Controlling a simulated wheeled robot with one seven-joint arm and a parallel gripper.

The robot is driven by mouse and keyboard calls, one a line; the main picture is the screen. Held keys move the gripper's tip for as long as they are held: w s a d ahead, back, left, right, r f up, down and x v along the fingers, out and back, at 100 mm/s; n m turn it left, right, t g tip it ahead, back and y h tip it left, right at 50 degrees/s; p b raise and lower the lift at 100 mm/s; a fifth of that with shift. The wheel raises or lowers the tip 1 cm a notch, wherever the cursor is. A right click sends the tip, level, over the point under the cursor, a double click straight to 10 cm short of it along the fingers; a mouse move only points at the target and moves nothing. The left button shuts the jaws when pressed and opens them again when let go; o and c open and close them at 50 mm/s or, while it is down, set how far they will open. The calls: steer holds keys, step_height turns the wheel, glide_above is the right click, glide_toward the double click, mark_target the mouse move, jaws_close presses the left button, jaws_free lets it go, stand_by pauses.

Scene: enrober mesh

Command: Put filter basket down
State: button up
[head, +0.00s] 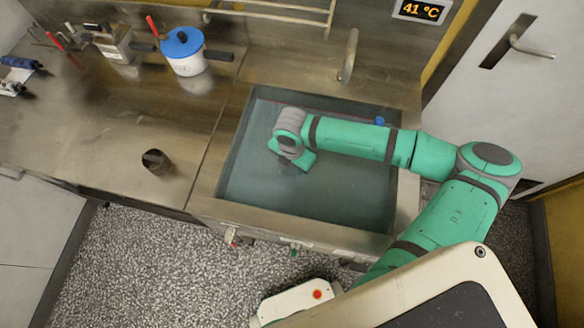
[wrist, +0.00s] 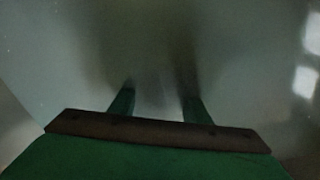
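No filter basket can be named with certainty. A small dark metal cup-like cylinder (head: 157,162) stands on the steel counter (head: 110,150), left of the basin, and could be it. My arm reaches over the water-filled basin (head: 330,224). My gripper (head: 291,168) points down there, well to the right of the cylinder; its fingertips are hard to make out in the head view. In the wrist view the two green fingers (wrist: 158,104) stand apart with only blurred grey between them. I see nothing held there.
A white pot with a blue lid (head: 184,50) and a metal box-like device (head: 118,45) stand at the back of the counter. A tap (head: 349,57) rises behind the basin. The wall display (head: 422,10) reads 41 °C. The counter around the cylinder is clear.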

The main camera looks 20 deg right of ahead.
mark_target(292, 168)
steer(key=o, duration=0.4)
steer(key=shift+c, duration=0.2)
steer(key=shift+r, duration=0.15)
step_height(292, 168, up, 12)
stand_by(0.6)
